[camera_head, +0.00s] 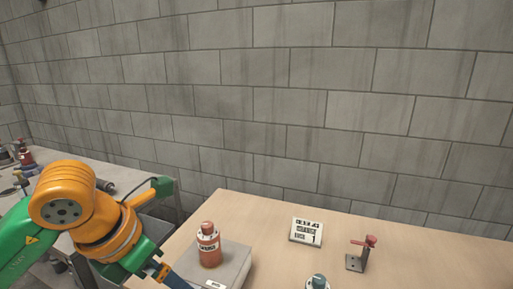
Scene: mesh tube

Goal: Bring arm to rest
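My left arm (85,215), orange and green, comes in from the left and reaches down to the lower edge of the head view. Its far end, by the grey box, runs out of the picture at the bottom, so the gripper's fingertips are hidden. My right arm and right gripper are not in the picture.
A red bottle (209,245) stands upright on a grey box (233,262) on the wooden table (430,262). A small sign (306,232), a red-handled metal piece (358,256) and a teal-capped bottle (317,282) are to the right. A grey side table (100,180) with clutter stands left.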

